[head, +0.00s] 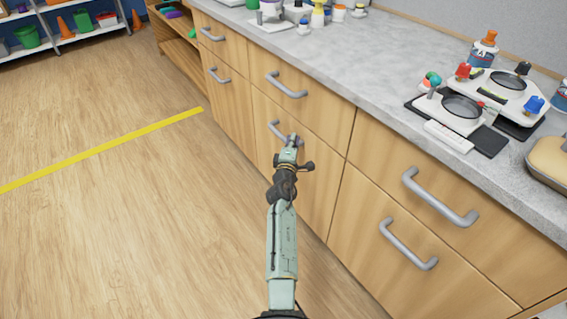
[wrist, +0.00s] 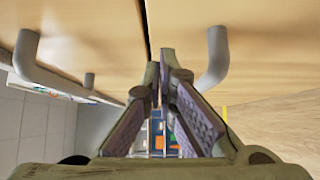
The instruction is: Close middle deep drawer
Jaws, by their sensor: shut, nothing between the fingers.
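The middle deep drawer (head: 315,185) is the lower wooden front in the middle cabinet column, with a grey bar handle (head: 274,129). Its front looks about level with its neighbours; I cannot tell whether a small gap stays behind it. My gripper (head: 292,141) is in front of this drawer and hides the right part of its handle. In the wrist view my gripper (wrist: 166,60) is shut and empty, its fingertips close to the wood beside a dark seam between two fronts. One handle (wrist: 217,58) shows right of the fingers. Whether the fingertips touch the front is unclear.
The shallow drawer above has its own handle (head: 286,85). More drawers with protruding handles (head: 440,198) stand to the right and others to the left. The grey countertop (head: 340,60) carries lab items. The wooden floor (head: 130,200) at left is clear, with a yellow line.

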